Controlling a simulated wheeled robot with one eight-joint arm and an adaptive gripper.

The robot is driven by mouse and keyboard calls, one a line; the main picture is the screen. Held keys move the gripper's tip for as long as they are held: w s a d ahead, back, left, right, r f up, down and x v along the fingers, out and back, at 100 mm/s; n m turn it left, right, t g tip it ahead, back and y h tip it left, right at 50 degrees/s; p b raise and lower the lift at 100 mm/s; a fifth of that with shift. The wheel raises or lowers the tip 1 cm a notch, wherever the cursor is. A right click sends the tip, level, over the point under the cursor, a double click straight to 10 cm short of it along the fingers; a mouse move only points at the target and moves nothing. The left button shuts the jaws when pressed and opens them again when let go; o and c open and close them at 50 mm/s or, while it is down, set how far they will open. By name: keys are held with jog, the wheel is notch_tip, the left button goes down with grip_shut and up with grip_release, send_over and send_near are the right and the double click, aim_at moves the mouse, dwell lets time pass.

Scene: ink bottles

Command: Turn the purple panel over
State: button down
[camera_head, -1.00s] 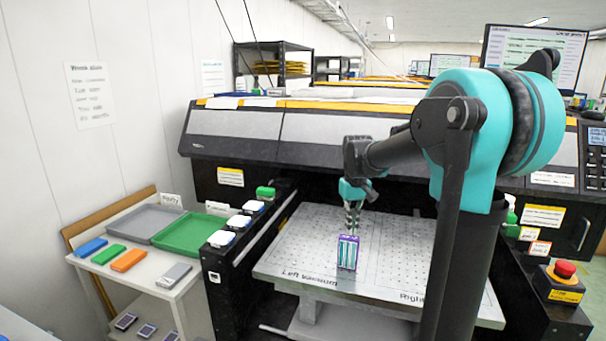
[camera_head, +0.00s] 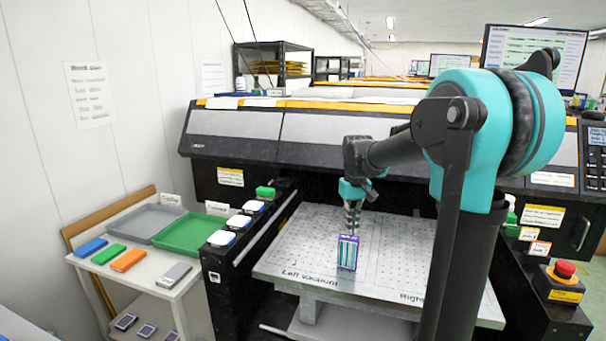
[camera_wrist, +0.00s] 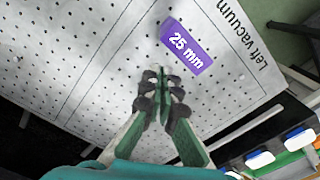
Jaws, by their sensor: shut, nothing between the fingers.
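The purple panel (camera_head: 348,252) stands on the perforated metal bed near the "Left Vacuum" lettering. In the head view its front shows a purple frame with pale and teal upright stripes. In the wrist view it shows as a purple face (camera_wrist: 187,47) marked "25 mm", just beyond the fingertips and a little to their right. My gripper (camera_head: 352,228) is above and behind the panel in the head view, with its fingers pointing down. In the wrist view my gripper (camera_wrist: 158,76) has its fingertips together with nothing held. Whether the tips touch the panel is unclear.
The bed (camera_head: 400,245) is otherwise clear. The printer's dark side rail (camera_head: 245,265) with white-capped bottles borders it on the left. A side table holds a grey tray (camera_head: 150,222), a green tray (camera_head: 190,238) and several coloured blocks. A red emergency button (camera_head: 565,269) is at right.

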aim_at(350, 236)
jog(key=shift+f, duration=0.15)
jog(key=shift+f, duration=1.35)
jog(key=shift+s+a, duration=0.3)
jog(key=shift+s, duration=0.5)
jog(key=shift+s+a, duration=0.25)
jog(key=shift+s, duration=0.55)
jog(key=shift+r, duration=4.05)
